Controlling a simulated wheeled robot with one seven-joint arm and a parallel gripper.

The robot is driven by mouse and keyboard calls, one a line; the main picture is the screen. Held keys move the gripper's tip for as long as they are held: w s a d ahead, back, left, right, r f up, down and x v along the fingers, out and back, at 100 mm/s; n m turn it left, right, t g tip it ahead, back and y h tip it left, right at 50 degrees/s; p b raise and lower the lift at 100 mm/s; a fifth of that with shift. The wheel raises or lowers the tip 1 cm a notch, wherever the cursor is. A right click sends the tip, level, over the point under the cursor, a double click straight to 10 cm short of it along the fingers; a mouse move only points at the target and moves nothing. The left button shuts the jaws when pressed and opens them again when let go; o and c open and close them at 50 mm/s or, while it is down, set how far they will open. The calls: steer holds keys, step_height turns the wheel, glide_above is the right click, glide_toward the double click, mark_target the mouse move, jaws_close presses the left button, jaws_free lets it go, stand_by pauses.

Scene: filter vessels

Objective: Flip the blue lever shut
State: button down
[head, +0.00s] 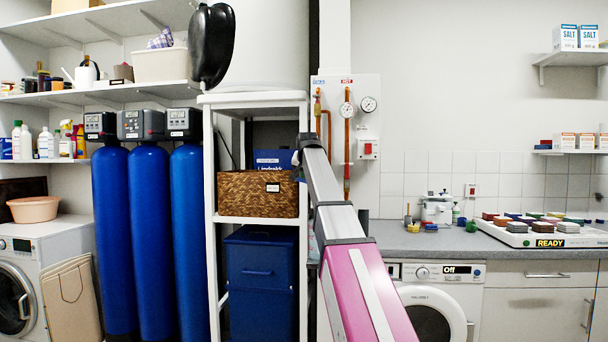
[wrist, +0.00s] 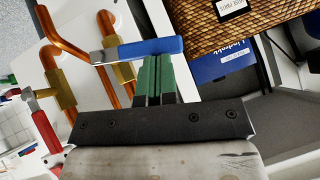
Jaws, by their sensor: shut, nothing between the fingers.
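The blue lever (wrist: 150,48) shows in the wrist view, with its grey metal end over a brass valve (wrist: 122,72) on a copper pipe. It lies roughly crosswise to that pipe. My gripper (wrist: 152,62) has its green fingers shut and empty. The fingertips are right at the lever's lower edge in the picture; I cannot tell whether they touch it. In the head view my arm reaches up to the copper pipes on the white panel (head: 371,103), and the lever and fingertips cannot be made out.
A second valve with a red lever (wrist: 47,132) is at the left in the wrist view. A wicker basket (head: 258,194) and a blue box (wrist: 222,62) stand on the white rack (head: 213,98) beside the pipes.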

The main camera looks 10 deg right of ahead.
steer(key=shift+w+a+f+h, duration=0.2)
steer(key=shift+a+f+h, duration=0.3)
steer(key=shift+f, duration=0.25)
steer(key=shift+r, duration=0.15)
